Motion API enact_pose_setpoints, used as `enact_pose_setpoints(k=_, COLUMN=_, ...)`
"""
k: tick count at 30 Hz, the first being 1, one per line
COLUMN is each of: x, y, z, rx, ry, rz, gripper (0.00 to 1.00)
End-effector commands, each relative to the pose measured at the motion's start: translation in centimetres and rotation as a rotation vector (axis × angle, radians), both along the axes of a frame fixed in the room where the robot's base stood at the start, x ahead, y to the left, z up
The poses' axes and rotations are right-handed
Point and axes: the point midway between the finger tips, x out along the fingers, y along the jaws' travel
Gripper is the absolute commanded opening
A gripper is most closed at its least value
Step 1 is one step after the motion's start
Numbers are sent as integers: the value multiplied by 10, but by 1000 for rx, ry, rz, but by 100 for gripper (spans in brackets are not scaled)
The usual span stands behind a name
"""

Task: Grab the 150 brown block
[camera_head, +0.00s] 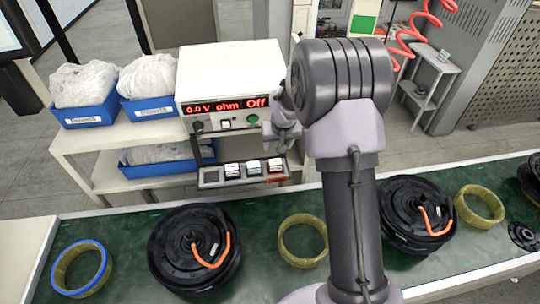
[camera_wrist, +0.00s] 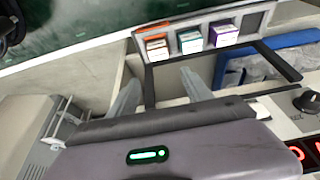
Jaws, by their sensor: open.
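Three small blocks with white labels stand in a row in a grey tray (camera_head: 209,176) on the front of the meter. The orange-brown block (camera_head: 276,166) is at the right end in the head view and at the left end in the wrist view (camera_wrist: 155,46). A green block (camera_head: 254,168) stands beside it, then a purple block (camera_head: 232,170). The label numbers are too small to read. My gripper (camera_wrist: 160,92) is open and empty, with its two fingers apart, short of the tray. In the head view it is partly hidden by my arm.
The white meter (camera_head: 230,75) reads "0.0 V ohm Off". Blue bins (camera_head: 90,113) with bagged parts stand on the shelves. A green conveyor (camera_head: 130,235) carries black hub motors (camera_head: 195,250) and yellow rings (camera_head: 303,240). A dark frame (camera_wrist: 285,62) borders the tray.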

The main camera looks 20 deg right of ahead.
Motion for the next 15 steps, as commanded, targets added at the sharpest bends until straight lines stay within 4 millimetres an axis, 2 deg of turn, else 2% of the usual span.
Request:
enact_pose_setpoints(k=1, x=4, y=-1, z=-16, rx=1, ry=4, rz=0, gripper=58)
enact_pose_setpoints(k=6, x=23, y=-5, z=-63, rx=1, ry=3, rz=0, gripper=58)
enact_pose_setpoints(k=9, x=32, y=-7, z=-83, rx=1, ry=3, rz=-1, gripper=58)
enact_pose_setpoints(k=15, x=39, y=-8, z=-108, rx=1, ry=3, rz=-1, gripper=58)
